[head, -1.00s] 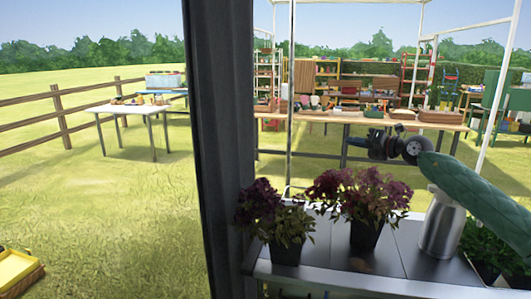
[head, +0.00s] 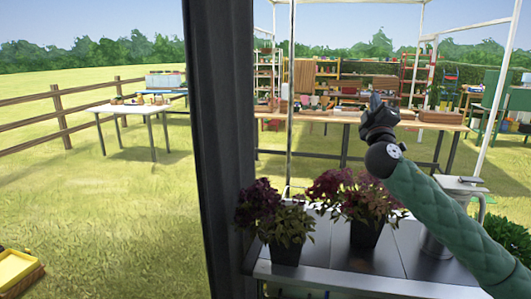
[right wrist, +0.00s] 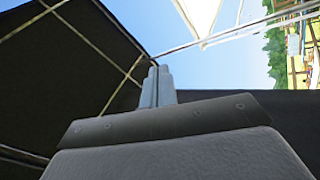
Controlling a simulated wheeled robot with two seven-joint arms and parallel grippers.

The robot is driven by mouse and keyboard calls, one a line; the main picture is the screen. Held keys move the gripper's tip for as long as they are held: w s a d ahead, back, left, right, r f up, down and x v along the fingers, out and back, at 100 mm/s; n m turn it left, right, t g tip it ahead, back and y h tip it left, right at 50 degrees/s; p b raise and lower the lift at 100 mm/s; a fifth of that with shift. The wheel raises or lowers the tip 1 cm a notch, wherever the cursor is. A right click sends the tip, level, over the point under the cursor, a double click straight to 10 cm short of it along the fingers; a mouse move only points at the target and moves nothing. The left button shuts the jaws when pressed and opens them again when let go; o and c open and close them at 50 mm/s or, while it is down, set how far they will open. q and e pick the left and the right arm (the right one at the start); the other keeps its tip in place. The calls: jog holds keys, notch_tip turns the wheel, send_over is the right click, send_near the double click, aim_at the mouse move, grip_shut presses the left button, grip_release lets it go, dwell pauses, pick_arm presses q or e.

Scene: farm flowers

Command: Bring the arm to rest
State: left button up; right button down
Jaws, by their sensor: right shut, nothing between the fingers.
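My right gripper (head: 376,100) is raised above the potted flowers in the head view, with its fingers pointing up. It also shows in the right wrist view (right wrist: 158,78), where its two fingers are together with nothing between them. The green quilted sleeve of my right arm comes in from the lower right. My left gripper does not show.
Two dark pots with purple flowers (head: 365,233) (head: 285,250) stand on a dark-topped table (head: 310,275) below the gripper. A metal canister (head: 437,244) stands behind the arm. A dark post (head: 215,150) rises at left. A long wooden table (head: 330,117) stands farther back.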

jog(key=s+a+f+m+g+y, duration=0.1)
jog(key=s+a+f+m+g, duration=0.3)
jog(key=f, duration=0.9)
jog(key=s+a+f+g, duration=0.1)
jog(key=s+f+g, duration=0.5)
jog(key=f, duration=0.7)
jog(key=s+a+f+m+g+y, duration=0.1)
jog(key=s+a+f+m+g, duration=0.25)
jog(key=s+f, duration=0.6)
jog(key=s+a+f+g+y, duration=0.1)
jog(key=s+a+f+g, duration=0.1)
jog(key=s+f, duration=0.9)
jog(key=s+a+f+m+g+y, duration=0.1)
jog(key=s+f+g, duration=0.3)
jog(key=s+f, duration=0.6)
jog(key=s+a+f+g+y, duration=0.1)
jog(key=s+a+f+g, duration=0.2)
jog(key=s+f, duration=0.8)
jog(key=s, duration=0.3)
jog(key=shift+f+m+y, duration=0.35)
jog(key=shift+y, duration=0.05)
jog(key=shift+g, duration=0.25)
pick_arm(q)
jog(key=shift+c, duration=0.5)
